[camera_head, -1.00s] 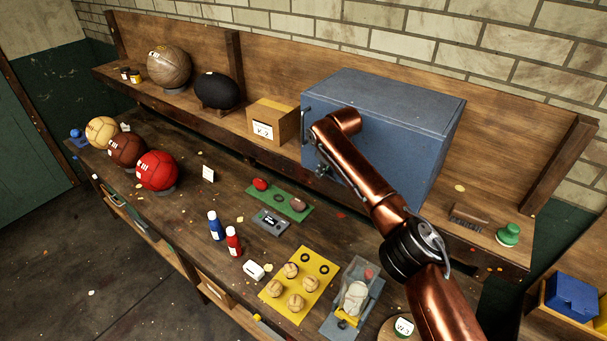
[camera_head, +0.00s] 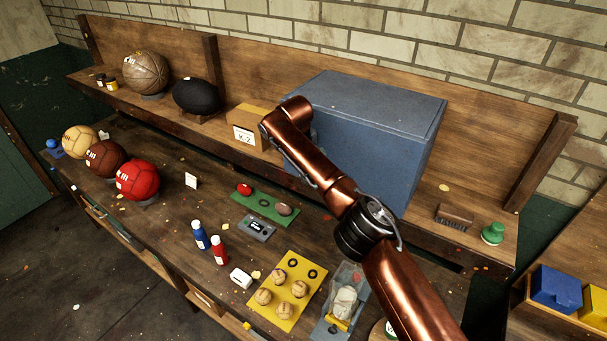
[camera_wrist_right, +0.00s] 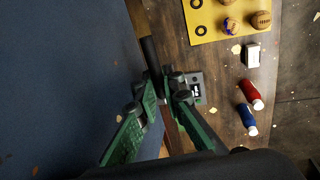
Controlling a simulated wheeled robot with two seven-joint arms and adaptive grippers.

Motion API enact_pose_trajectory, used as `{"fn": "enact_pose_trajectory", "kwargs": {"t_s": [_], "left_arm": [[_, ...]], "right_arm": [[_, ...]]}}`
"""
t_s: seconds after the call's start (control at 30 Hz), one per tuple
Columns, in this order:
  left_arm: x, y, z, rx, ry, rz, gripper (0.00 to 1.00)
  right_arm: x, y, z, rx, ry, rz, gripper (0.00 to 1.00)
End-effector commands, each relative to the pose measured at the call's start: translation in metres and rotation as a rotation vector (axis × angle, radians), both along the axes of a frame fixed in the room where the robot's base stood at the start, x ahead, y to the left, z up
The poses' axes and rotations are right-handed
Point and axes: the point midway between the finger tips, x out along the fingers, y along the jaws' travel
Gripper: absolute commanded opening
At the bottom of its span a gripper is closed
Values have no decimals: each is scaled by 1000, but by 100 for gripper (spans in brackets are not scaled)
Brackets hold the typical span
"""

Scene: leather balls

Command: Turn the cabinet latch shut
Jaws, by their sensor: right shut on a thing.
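The blue-grey cabinet (camera_head: 370,125) stands on the raised shelf, its front largely covered by my copper right arm in the head view. In the right wrist view, the cabinet's blue face (camera_wrist_right: 60,80) fills the left side. My right gripper (camera_wrist_right: 163,84), with green fingers, is close beside that face. Its fingertips are shut on a dark bar, the latch (camera_wrist_right: 149,52), whose upper end sticks out past the tips. The latch and the right gripper are hidden behind the arm in the head view. My left gripper is not in view.
A cardboard box (camera_head: 246,130) stands just left of the cabinet. Below on the bench are a green tray (camera_head: 264,208), a small grey device (camera_head: 257,228), blue and red bottles (camera_head: 218,250) and a yellow board (camera_head: 296,262). A brush (camera_head: 455,215) lies right of the cabinet.

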Motion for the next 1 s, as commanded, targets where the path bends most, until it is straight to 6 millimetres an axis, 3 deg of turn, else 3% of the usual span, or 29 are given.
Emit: {"fn": "enact_pose_trajectory", "kwargs": {"t_s": [0.17,0.2,0.3,0.6,0.77,0.9,1.0], "left_arm": [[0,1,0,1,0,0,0],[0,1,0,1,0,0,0],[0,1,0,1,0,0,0],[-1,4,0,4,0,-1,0],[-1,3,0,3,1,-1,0],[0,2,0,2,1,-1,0],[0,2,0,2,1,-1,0]], "right_arm": [[1,2,4,1,-9,4,0],[1,2,4,1,-9,4,11],[1,2,3,2,-7,3,16],[0,1,4,1,-3,2,16],[-2,5,23,0,-6,3,16],[-7,11,52,0,-7,3,16],[-8,11,57,-6,-4,6,16]]}}
